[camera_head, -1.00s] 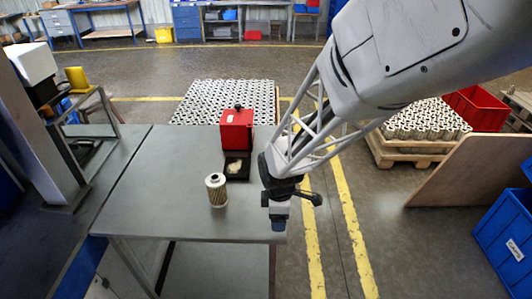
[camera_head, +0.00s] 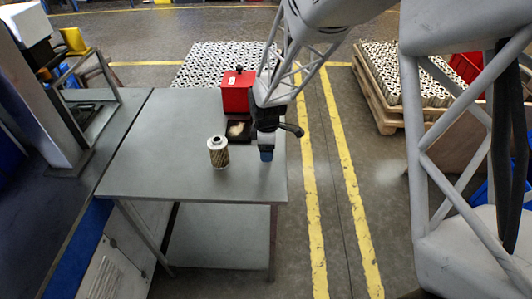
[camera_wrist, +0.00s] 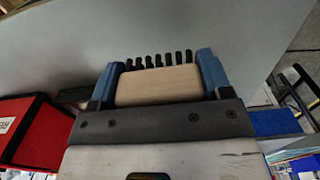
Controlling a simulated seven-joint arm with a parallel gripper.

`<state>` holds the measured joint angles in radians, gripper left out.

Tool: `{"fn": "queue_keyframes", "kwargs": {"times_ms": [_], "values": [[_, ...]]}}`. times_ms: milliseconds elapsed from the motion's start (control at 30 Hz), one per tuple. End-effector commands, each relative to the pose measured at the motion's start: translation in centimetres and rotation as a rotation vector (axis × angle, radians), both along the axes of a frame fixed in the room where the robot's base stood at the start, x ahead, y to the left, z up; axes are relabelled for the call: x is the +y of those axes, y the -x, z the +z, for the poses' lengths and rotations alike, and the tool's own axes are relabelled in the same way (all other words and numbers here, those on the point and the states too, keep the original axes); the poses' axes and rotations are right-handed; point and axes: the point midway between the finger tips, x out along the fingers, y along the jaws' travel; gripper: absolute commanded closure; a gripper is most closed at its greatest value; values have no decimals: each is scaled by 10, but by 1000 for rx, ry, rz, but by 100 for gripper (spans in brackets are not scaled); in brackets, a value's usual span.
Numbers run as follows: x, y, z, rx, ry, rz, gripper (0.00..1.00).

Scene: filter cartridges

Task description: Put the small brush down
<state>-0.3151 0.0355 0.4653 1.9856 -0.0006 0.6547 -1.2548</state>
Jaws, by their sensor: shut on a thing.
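The small brush (camera_wrist: 158,86) has a pale wooden body and a row of black bristles in the wrist view. My gripper (camera_wrist: 161,66) is shut on it, with a blue finger against each end of the wooden body. In the head view my gripper (camera_head: 266,154) hangs over the right part of the grey table (camera_head: 150,185), to the right of the filter cartridge (camera_head: 219,153). The brush cannot be made out in the head view. Whether it touches the table is not clear.
A red box (camera_head: 237,92) stands at the table's back, with a dark tray (camera_head: 240,138) holding something pale in front. The table is clear left of the cartridge. A pallet of many metal parts (camera_head: 203,66) is behind the table.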

Motion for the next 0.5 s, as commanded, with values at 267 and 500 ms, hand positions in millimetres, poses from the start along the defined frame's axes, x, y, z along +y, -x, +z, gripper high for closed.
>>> {"fn": "queue_keyframes", "kwargs": {"times_ms": [267,500], "values": [[3,-9,0,0,0,0,63],[3,-9,-1,0,0,0,63]]}}
